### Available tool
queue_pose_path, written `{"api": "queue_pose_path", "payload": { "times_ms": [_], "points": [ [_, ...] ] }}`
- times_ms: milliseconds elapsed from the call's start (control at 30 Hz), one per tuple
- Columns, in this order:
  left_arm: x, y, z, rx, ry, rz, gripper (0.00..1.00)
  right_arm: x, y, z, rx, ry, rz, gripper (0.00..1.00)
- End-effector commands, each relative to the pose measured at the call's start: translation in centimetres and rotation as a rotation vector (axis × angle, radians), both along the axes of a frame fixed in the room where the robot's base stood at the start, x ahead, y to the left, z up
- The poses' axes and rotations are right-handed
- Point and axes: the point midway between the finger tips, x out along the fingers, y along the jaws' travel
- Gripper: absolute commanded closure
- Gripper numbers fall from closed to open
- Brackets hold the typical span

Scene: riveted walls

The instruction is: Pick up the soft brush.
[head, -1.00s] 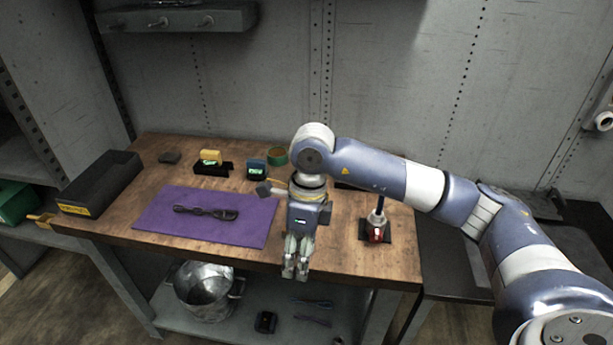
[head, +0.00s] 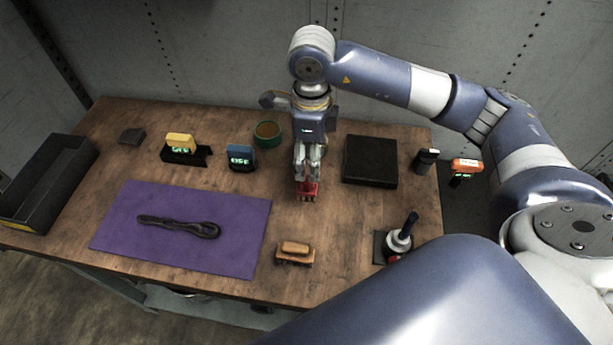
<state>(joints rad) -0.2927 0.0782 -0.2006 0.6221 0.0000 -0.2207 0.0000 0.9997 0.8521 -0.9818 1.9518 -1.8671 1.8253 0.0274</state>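My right gripper (head: 307,172) points down over the middle of the table, its arm coming in from the right. Its fingertips are at a small red object (head: 306,190) with a pale lower edge, possibly a brush. The fingers partly cover it, and I cannot tell whether they grip it or are only above it. A wooden brush-like block (head: 295,250) with a tan handle on top lies nearer the front edge, right of the purple mat. I cannot tell for certain which one is the soft brush. My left gripper is not in view.
A purple mat (head: 240,255) holds a dark tool (head: 180,226). Behind stand a yellow-topped device (head: 180,142), a blue device (head: 241,157) and a green bowl (head: 268,133). A black box (head: 370,161) and a joystick (head: 400,240) are to the right; a black tray (head: 45,180) is left.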

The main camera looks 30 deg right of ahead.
Motion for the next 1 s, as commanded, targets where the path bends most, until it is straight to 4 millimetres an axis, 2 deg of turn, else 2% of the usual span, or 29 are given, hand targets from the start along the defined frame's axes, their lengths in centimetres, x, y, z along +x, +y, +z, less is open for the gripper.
{"api": "queue_pose_path", "payload": {
  "times_ms": [100,267,433,567,667,800,1000],
  "points": [
    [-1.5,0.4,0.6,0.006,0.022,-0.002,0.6,-0.1,0.0,-2.0,0.0,0.006,0.0,0.47],
    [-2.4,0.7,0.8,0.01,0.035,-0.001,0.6,-0.1,0.0,-3.6,-0.001,0.002,-0.001,0.47],
    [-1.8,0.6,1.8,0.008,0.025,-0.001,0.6,0.1,0.0,-4.9,-0.001,0.005,0.0,0.47],
    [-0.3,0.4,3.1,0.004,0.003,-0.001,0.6,0.3,0.1,-6.8,-0.001,0.006,0.0,0.47],
    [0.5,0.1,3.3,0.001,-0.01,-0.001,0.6,0.4,0.0,-8.2,0.0,0.004,-0.001,0.47],
    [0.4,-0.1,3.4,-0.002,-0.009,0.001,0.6,0.4,0.0,-9.1,0.0,0.001,0.0,0.47],
    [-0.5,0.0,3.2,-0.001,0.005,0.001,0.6,0.4,0.0,-9.2,0.0,0.0,0.001,0.49]
  ]
}}
